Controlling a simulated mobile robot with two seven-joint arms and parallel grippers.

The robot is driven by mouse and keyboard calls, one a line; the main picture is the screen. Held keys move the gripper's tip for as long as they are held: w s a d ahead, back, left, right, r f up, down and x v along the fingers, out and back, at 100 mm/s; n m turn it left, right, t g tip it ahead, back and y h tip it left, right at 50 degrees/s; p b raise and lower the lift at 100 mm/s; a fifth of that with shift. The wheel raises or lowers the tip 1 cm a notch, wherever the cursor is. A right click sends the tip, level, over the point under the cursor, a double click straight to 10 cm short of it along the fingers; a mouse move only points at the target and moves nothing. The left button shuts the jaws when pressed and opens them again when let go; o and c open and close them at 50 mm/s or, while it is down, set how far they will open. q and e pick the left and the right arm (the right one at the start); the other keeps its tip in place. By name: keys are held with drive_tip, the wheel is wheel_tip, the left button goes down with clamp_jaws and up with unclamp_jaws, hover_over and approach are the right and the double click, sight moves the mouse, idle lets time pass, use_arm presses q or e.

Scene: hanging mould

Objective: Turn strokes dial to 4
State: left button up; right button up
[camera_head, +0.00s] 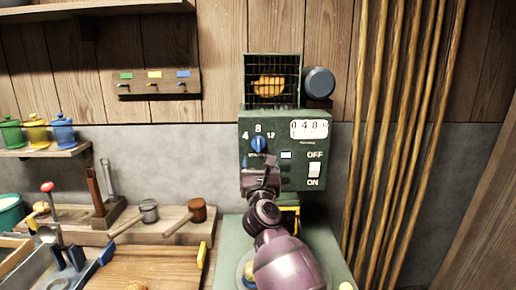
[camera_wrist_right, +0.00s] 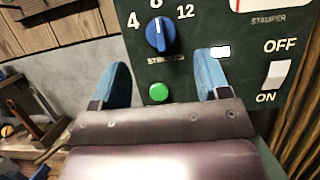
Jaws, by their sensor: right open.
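The blue strokes dial (camera_head: 258,145) is on the front of the green machine panel (camera_head: 312,176), with the numbers 4, 8 and 12 around it. In the right wrist view the dial (camera_wrist_right: 161,35) shows a white mark that points up, towards the 8. My right gripper (camera_head: 262,168) is just below the dial in the head view. In the right wrist view its two blue fingers (camera_wrist_right: 162,72) are spread apart and empty, with the dial above and between them. A green button (camera_wrist_right: 158,91) shows between the fingers. My left gripper is not in view.
An OFF/ON switch (camera_head: 314,169) and a counter (camera_head: 309,129) are on the panel right of the dial. Wooden poles (camera_head: 395,130) stand at the right. A bench with mallets (camera_head: 197,211) lies at the left.

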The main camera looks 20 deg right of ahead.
sight(258, 146)
use_arm(q)
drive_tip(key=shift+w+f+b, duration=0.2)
drive_tip(key=shift+b, duration=0.15)
use_arm(e)
drive_tip(key=shift+x, duration=3.5)
drive_tip(key=shift+c, duration=0.3)
